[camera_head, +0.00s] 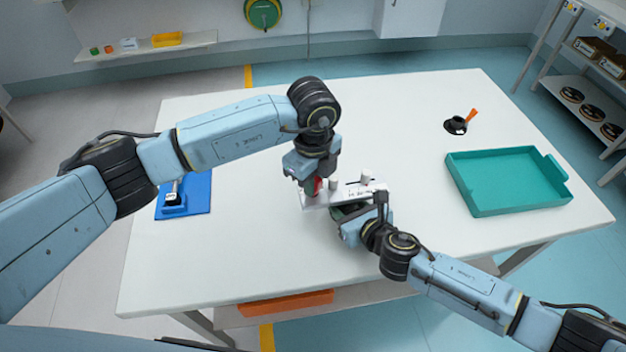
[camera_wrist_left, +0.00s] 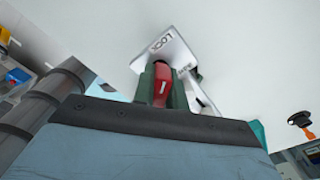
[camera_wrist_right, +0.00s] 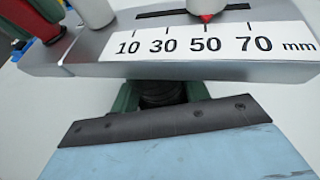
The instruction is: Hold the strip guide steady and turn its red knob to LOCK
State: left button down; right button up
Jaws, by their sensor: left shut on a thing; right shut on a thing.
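The strip guide (camera_head: 345,193) is a pale metal block near the middle of the white table. Its red knob (camera_head: 316,185) is at the left end. In the left wrist view the red knob (camera_wrist_left: 187,75) has a white mark, beside the word LOCK; whether the mark meets LOCK is unclear. My left gripper (camera_head: 313,178) is above that end, its green fingers (camera_wrist_left: 162,85) shut around the knob. My right gripper (camera_head: 345,212) is shut on the guide's front side. In the right wrist view a red pointer on the scale plate (camera_wrist_right: 180,48) is at about 50 mm.
A teal tray (camera_head: 508,180) stands on the right, with a black holder (camera_head: 456,125) and orange-handled item behind it. A blue mat (camera_head: 197,195) with a black-and-white item lies on the left. The table front is clear.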

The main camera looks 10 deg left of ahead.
pick_arm(q)
jog(key=shift+n, duration=0.8)
jog(key=shift+r, duration=0.1)
jog(key=c, duration=1.4)
grip_release()
jog(key=shift+c, duration=0.2)
notch_tip(320, 180, up, 12)
pick_arm(e)
jog(key=o, duration=1.3)
